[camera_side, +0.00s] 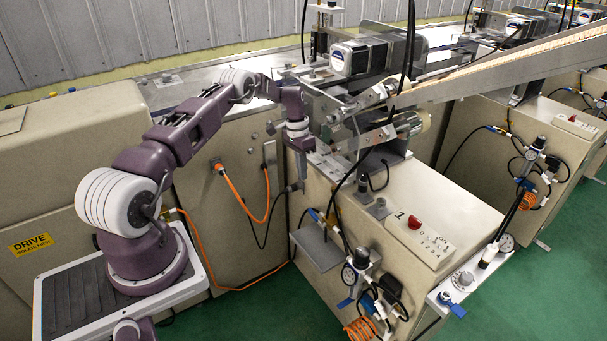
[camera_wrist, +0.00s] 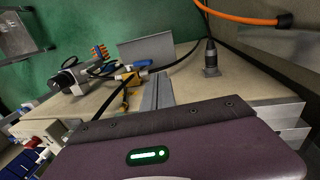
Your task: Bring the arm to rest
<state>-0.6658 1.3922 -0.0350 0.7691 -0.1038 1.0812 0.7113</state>
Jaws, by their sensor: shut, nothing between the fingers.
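My gripper (camera_side: 302,180) hangs from the purple and white arm, pointing down at the front left edge of the beige wrapper machine (camera_side: 420,205). The fingers are shut, with nothing seen between them. In the wrist view my gripper's two grey fingers (camera_wrist: 157,88) lie side by side beyond the purple housing, which has a lit green indicator. The fingers appear close to the machine's side; I cannot tell whether they touch it. No stick shows at the fingers.
A small grey plate (camera_side: 318,249) sticks out below my gripper. Hoses and a gauge (camera_side: 349,274) hang on the machine's front. Orange cables (camera_side: 238,200) run left of it. A sloped chute (camera_side: 500,72) is at upper right. Green floor (camera_side: 520,300) is open at lower right.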

